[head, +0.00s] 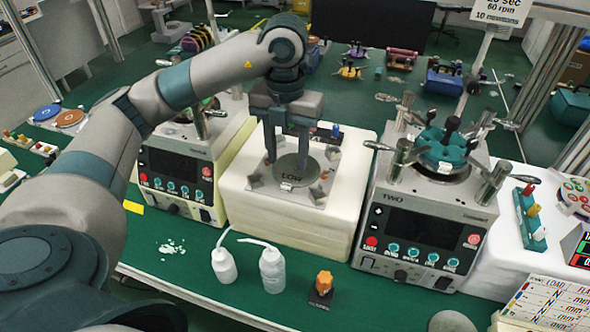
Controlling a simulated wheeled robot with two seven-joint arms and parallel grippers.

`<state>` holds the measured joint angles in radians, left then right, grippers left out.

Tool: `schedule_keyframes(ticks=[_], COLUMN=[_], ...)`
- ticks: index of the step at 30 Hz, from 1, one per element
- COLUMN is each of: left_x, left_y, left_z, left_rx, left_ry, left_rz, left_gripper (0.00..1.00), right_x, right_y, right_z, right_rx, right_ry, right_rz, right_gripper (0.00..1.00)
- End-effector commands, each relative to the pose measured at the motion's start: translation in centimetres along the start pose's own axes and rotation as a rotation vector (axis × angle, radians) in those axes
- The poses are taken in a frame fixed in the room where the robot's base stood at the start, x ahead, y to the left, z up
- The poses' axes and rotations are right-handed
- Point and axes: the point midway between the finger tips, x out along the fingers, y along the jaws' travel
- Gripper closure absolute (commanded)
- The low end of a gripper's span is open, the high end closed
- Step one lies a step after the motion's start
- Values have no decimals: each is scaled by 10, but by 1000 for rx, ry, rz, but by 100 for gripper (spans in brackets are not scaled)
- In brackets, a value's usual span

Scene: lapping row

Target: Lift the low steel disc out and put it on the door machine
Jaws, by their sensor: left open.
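The low steel disc (295,171), a grey round plate marked LOW, lies on a square plate on top of a white block (290,222) in the middle of the bench. My left gripper (287,159) points down over the disc, its fingers apart and nothing between them. The fingers hide part of the disc's far side, and I cannot tell whether they touch it. One machine (178,178) stands left of the block, partly behind my left arm. Another machine, marked TWO (420,228), stands right of it with a teal fixture on top. No label shows which is the door machine. My right gripper is out of view.
Two white squeeze bottles (272,270) (223,266) and an orange knob on a dark base (322,286) stand before the block. White scraps (172,247) lie on the green bench. A teal rack (530,218) stands right of the marked machine. Upright clamps crowd both machine tops.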

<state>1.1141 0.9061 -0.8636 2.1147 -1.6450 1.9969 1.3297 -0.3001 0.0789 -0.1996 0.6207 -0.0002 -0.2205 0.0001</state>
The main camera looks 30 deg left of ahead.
Motion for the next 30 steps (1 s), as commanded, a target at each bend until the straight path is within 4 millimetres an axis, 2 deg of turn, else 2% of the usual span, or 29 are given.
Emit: schedule_keyframes(ticks=[9, 23, 30], left_x=[36, 41, 60], left_y=[1, 1, 6], left_z=[-1, 0, 2], left_rx=[0, 0, -1], left_ry=[2, 1, 4], left_rz=[2, 1, 2], left_gripper=[58, 58, 58], right_x=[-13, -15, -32], right_y=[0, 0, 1], right_z=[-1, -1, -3], right_rx=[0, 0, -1], right_ry=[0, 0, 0], right_rz=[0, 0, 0], right_gripper=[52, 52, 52])
